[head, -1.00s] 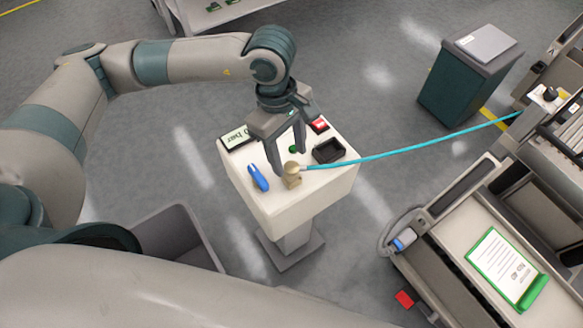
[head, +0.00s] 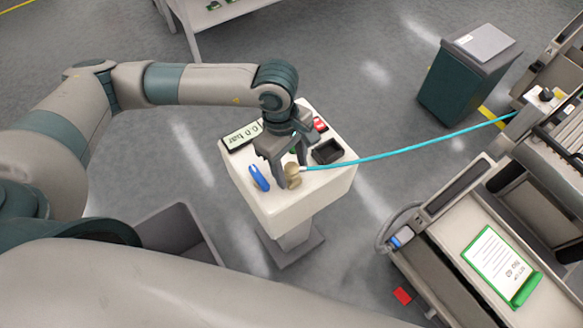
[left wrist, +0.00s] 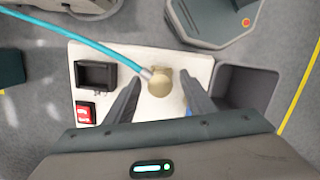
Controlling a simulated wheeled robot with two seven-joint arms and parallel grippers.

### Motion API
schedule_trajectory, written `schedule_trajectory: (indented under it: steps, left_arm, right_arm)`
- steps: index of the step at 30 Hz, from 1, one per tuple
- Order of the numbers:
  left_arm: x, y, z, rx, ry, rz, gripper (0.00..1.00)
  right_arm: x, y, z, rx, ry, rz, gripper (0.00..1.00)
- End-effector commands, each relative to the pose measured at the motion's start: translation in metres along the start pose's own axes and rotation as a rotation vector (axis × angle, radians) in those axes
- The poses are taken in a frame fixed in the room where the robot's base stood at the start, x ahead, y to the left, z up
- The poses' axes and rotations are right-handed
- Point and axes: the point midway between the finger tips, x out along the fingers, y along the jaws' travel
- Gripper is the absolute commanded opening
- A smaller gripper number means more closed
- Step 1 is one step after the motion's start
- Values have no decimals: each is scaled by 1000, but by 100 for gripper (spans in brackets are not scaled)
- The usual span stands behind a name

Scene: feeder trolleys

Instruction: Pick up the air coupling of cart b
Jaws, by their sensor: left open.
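The brass-coloured air coupling (head: 293,178) stands on the white pedestal top (head: 276,205), with a light blue hose (head: 400,150) running from it to the right. In the left wrist view the coupling (left wrist: 160,83) lies between and slightly beyond the fingertips. My left gripper (head: 290,180) is open and comes down around the coupling from above; I cannot tell whether a finger touches it. It also shows in the left wrist view (left wrist: 160,85), with a gap on each side of the coupling. My right gripper is not in view.
On the pedestal are a blue clip-like piece (head: 259,178), a pressure display (head: 243,136), a black tray (head: 327,151) and a red item (head: 320,124). A grey bin (head: 180,235) stands at the left. A trolley with a green-edged card (head: 497,265) is at the right.

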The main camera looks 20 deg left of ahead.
Motion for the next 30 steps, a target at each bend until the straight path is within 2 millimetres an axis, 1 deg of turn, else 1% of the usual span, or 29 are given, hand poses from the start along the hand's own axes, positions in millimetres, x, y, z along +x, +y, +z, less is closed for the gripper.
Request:
schedule_trajectory:
  steps: [5,17,18,20,21,24,30]
  left_arm:
    - [5,0,0,1,0,1,50]
    - [5,0,0,1,0,1,50]
    - [5,0,0,1,0,1,45]
    - [5,0,0,1,0,1,31]
    - [5,0,0,1,0,1,21]
    - [5,0,0,1,0,1,0]
    - [4,0,0,1,0,1,0]
  right_arm:
    - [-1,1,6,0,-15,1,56]
    - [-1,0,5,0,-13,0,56]
    - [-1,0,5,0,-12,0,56]
    - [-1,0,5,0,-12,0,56]
    - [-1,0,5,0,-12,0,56]
    - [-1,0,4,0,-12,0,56]
    - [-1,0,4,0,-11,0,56]
